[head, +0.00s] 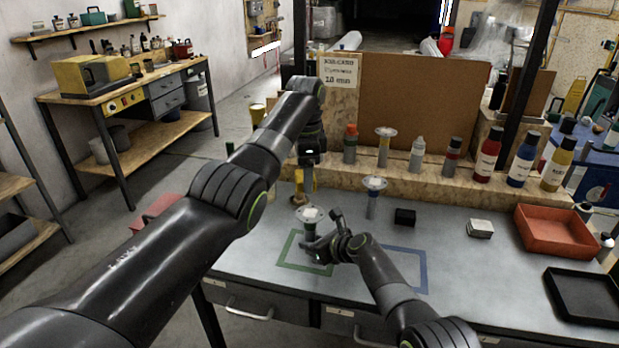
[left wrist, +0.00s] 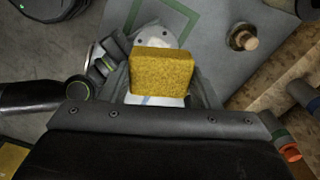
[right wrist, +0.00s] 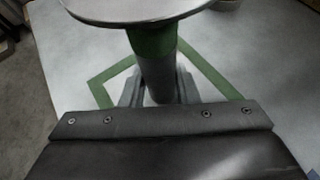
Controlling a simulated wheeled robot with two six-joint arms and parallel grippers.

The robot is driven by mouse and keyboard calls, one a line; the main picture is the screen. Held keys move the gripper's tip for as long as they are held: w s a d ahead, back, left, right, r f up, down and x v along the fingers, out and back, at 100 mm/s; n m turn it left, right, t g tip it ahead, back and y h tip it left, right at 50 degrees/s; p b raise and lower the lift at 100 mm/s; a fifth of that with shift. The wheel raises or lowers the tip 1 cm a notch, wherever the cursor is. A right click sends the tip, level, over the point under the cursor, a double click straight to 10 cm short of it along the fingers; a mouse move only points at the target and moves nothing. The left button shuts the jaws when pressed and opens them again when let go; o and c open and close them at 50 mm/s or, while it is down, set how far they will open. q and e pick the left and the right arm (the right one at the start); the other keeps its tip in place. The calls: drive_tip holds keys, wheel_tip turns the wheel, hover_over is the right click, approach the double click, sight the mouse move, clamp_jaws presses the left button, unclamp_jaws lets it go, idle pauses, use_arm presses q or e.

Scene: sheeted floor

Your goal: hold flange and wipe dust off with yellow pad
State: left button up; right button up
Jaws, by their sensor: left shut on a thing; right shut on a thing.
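The flange (head: 309,214) is a pale disc on a grey stem with a green band, upright over the green square outline. My right gripper (head: 318,250) is shut on its stem below the disc; the right wrist view shows the disc (right wrist: 140,8) and the banded stem (right wrist: 153,55) between my fingers. My left gripper (head: 308,170) is shut on the yellow pad (left wrist: 162,72) above the flange. In the left wrist view the pad covers part of the disc (left wrist: 152,38), where bolt holes show. I cannot tell whether pad and disc touch, or how much dust is there.
A second flange (head: 374,183) on a blue-banded stem stands behind the blue outline (head: 424,270). A wooden-knobbed piece (left wrist: 240,37) is near the green outline. A black block (head: 405,217), an orange tray (head: 562,232) and a black tray (head: 583,296) lie right. Bottles line the back ledge.

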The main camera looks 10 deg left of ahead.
use_arm(q)
drive_tip(key=m, duration=0.3)
drive_tip(key=shift+a+f+m, duration=0.1)
drive_tip(key=shift+a+m, duration=0.2)
drive_tip(key=shift+a, duration=0.1)
hover_over(303, 211)
drive_tip(key=shift+s+f, duration=0.1)
drive_tip(key=shift+f, duration=2.85)
drive_tip(key=shift+d+f, duration=0.25)
drive_tip(key=shift+f, duration=0.25)
drive_tip(key=shift+d+f, duration=0.25)
drive_tip(key=shift+f, duration=0.2)
drive_tip(key=shift+s+d, duration=0.1)
drive_tip(key=shift+d, duration=1.45)
drive_tip(key=shift+a, duration=1.85)
drive_tip(key=shift+a+r, duration=0.1)
drive_tip(key=shift+a, duration=0.15)
drive_tip(key=shift+d+r, duration=0.1)
drive_tip(key=shift+r, duration=3.8)
